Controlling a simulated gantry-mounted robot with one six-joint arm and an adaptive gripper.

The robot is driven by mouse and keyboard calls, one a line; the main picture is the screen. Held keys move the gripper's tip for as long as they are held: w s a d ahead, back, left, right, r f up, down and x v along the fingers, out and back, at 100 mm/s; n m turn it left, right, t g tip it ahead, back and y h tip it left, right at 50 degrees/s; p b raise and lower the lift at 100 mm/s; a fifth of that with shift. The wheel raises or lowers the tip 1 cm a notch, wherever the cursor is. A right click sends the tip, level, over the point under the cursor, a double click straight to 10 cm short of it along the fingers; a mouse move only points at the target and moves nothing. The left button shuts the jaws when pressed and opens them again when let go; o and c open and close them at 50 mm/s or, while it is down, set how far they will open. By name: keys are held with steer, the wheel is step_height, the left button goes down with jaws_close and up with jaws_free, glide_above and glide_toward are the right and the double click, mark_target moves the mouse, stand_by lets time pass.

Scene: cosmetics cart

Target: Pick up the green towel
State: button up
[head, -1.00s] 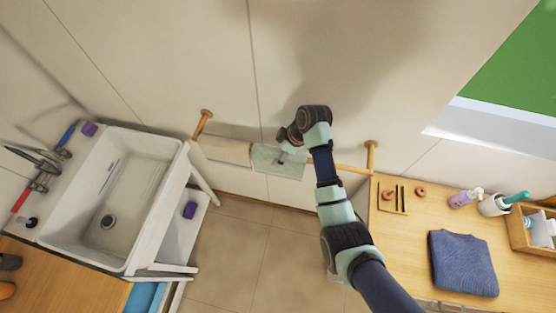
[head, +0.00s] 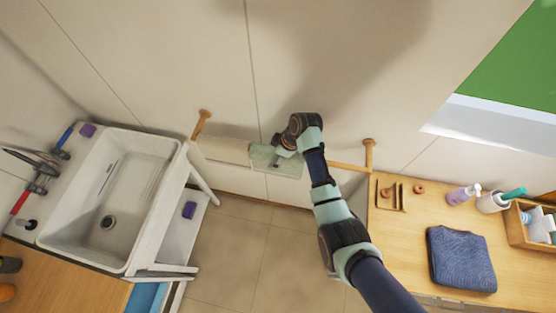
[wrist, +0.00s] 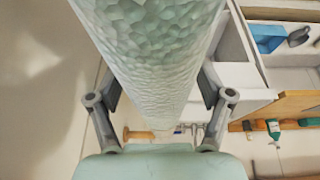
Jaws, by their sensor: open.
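The pale green towel (head: 262,160) hangs over the wooden wall rail, beside a cream towel. In the wrist view, the green towel (wrist: 158,60) fills the upper middle as a rough-textured roll. My gripper (head: 279,163) is at the towel, reaching in from the upper right in the head view. In the wrist view, the fingers of my gripper (wrist: 158,88) are open, one on each side of the towel. Their tips are partly hidden by the towel, and I cannot tell whether they touch it.
The cream towel (head: 222,150) hangs left of the green one on the wooden rail (head: 347,167). A white sink (head: 125,205) stands at left. A wooden counter (head: 400,250) at right holds a folded blue towel (head: 461,259) and bottles. Floor below the rail is clear.

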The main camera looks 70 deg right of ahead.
steer(key=c, duration=1.3)
steer(key=shift+r, duration=0.1)
steer(key=shift+c, duration=0.2)
step_height(320, 180, up, 20)
steer(key=p, duration=0.3)
steer(key=shift+r, duration=0.2)
steer(key=shift+r+p, duration=0.1)
steer(key=shift+p, duration=0.4)
